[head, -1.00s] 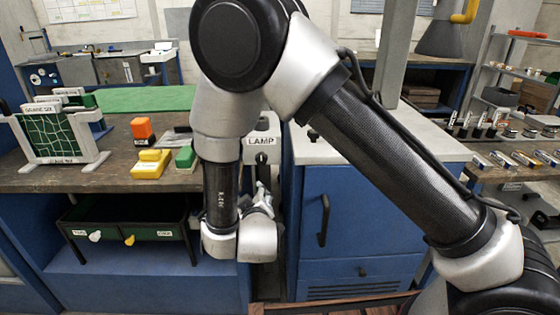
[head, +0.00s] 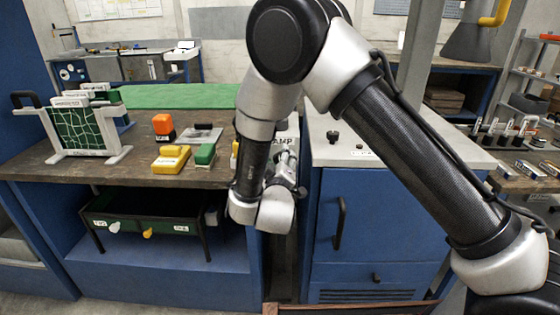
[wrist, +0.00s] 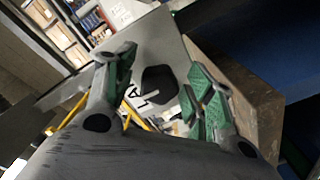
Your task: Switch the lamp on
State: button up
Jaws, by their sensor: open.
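The lamp unit, a pale box with a LAMP label (head: 287,141), stands at the right end of the wooden bench in the head view. My arm hides most of it, including the label's left part. In the wrist view a grey panel shows a dark rounded knob-like part (wrist: 158,84) beside a partly hidden white label (wrist: 146,98). My gripper (wrist: 162,78) is open, with green-padded fingers on either side of the dark part; I cannot tell whether they touch it. In the head view my gripper (head: 287,174) is just in front of the lamp unit, below its label.
An orange block (head: 163,124), a yellow block (head: 171,159) and a green block (head: 205,154) sit on the bench (head: 135,178) left of my arm. A rack with a green net (head: 78,131) stands farther left. A blue cabinet (head: 375,230) stands close on the right.

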jog(key=shift+c, duration=0.4)
jog(key=c, duration=0.9)
jog(key=shift+c, duration=0.2)
jog(key=shift+m, duration=0.4)
jog(key=m, duration=0.8)
jog(key=shift+a+f, duration=0.1)
jog(key=m, duration=0.5)
jog(key=shift+m, duration=2)
